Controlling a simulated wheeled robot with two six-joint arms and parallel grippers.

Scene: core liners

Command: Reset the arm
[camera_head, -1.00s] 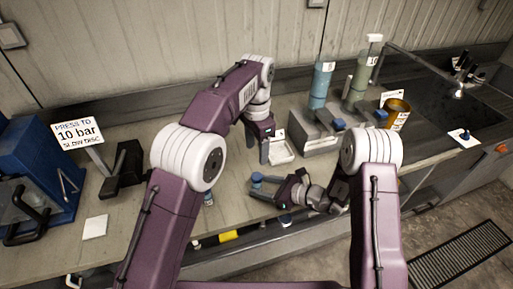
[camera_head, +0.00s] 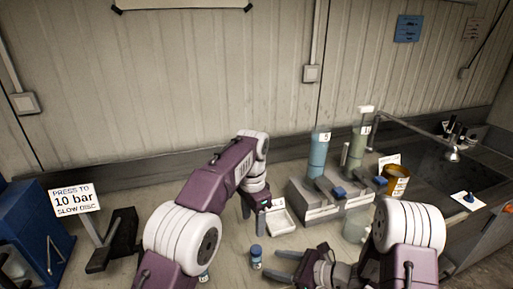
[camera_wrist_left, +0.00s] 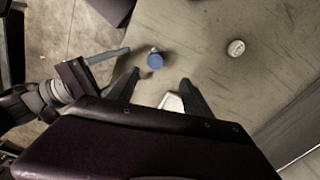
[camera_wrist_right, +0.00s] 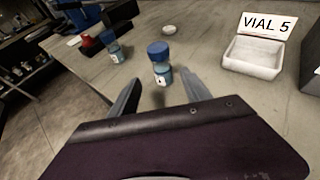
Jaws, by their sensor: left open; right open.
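My left gripper (camera_head: 252,206) is open and empty above the bench, left of a small white tray (camera_head: 280,222). Its two spread fingers (camera_wrist_left: 160,78) show in the left wrist view, with a blue-capped vial (camera_wrist_left: 155,60) beyond them. My right gripper (camera_head: 276,265) is low at the front, open and empty. Its fingers (camera_wrist_right: 163,80) point toward the upright blue-capped vial (camera_wrist_right: 160,63), which appears just beyond the tips. In the head view this vial (camera_head: 256,256) stands left of the right gripper.
A second blue-capped vial (camera_wrist_right: 113,47) stands nearby. A grey rack (camera_head: 325,200) with a blue cylinder (camera_head: 319,152) and a green one (camera_head: 357,145) stands right. A "10 bar" sign (camera_head: 73,199) and blue press (camera_head: 30,230) are left.

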